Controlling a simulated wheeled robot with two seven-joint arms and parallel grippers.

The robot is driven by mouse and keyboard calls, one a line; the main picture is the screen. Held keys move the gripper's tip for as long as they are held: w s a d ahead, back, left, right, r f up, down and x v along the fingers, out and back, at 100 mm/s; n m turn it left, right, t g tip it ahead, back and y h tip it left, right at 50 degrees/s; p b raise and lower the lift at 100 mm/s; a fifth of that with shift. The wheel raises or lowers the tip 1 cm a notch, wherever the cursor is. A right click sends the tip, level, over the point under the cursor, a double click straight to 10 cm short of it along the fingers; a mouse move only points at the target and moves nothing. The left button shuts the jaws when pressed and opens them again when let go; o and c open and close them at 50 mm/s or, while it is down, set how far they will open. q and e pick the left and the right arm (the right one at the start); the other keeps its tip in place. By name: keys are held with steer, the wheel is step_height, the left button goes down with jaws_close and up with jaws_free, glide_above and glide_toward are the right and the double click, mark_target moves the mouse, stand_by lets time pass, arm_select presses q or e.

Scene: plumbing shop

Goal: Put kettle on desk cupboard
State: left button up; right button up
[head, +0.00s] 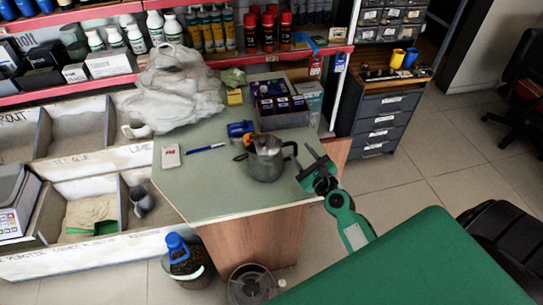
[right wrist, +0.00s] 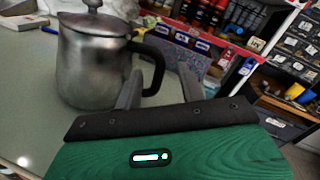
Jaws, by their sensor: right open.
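A metal kettle (head: 265,162) with a dark handle and a knobbed lid stands upright on the green-topped desk (head: 215,195). In the right wrist view the kettle (right wrist: 90,65) fills the left side, its handle towards my gripper. My right gripper (head: 304,156) is open beside the kettle's handle. In the right wrist view the handle appears between the two fingers (right wrist: 158,82); I cannot tell whether they touch it. A dark grey drawer unit with a wooden top (head: 385,115), perhaps the desk cupboard, stands behind to the right. My left gripper is not in view.
A plastic bag (head: 175,90), a box of dark cartons (head: 278,105), a blue pen (head: 205,148) and a white packet (head: 171,156) lie on the desk. Yellow and blue cups (head: 398,58) stand on the drawer unit.

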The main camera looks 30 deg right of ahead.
mark_target(296, 147)
steer(key=shift+w+p, duration=0.45)
steer(key=shift+w, duration=2.9)
jaws_close()
